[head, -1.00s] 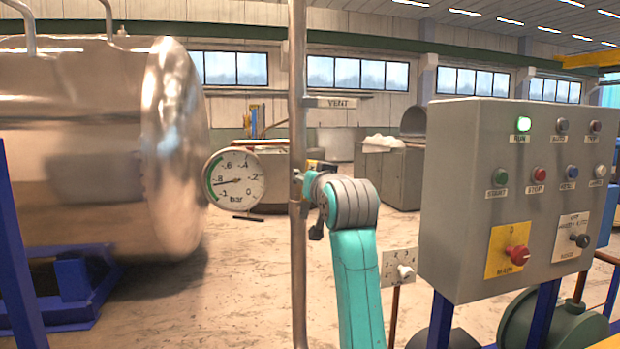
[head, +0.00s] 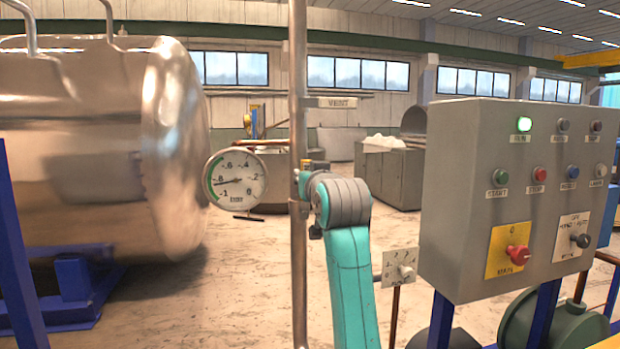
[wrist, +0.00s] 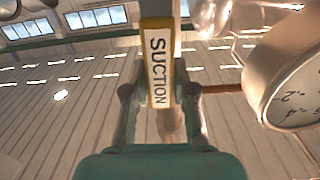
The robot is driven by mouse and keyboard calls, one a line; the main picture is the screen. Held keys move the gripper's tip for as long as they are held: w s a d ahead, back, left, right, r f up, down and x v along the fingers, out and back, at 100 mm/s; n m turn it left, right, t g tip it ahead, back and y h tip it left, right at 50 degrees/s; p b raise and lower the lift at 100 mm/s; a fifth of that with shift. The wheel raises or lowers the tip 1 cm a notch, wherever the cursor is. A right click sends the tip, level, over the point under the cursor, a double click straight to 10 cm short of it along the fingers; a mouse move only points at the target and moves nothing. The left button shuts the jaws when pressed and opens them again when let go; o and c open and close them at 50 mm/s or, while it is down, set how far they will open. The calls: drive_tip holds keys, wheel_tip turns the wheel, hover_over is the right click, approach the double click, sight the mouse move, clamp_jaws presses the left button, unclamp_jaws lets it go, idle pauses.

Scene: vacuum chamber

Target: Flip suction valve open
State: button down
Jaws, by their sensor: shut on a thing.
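The suction valve's handle (wrist: 157,45) fills the top middle of the wrist view, a yellow-edged bar with a white label reading SUCTION. My gripper (wrist: 160,92) has one finger on each side of its lower part and is shut on it. In the head view my teal arm reaches up to the vertical metal pipe (head: 298,100), and my dark wrist is beside the pipe. There the handle and my fingertips are mostly hidden, so I cannot tell the valve's angle.
A round pressure gauge (head: 236,179) is left of the pipe, its needle near .8. A grey control box (head: 510,200) with a lit green lamp stands close on the right. A large steel chamber (head: 110,150) fills the left.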

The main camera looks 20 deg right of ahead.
drive_tip(key=shift+a+n, duration=0.25)
drive_tip(key=shift+n, duration=0.15)
drive_tip(key=c, duration=0.9)
unclamp_jaws()
drive_tip(key=s, duration=1.2)
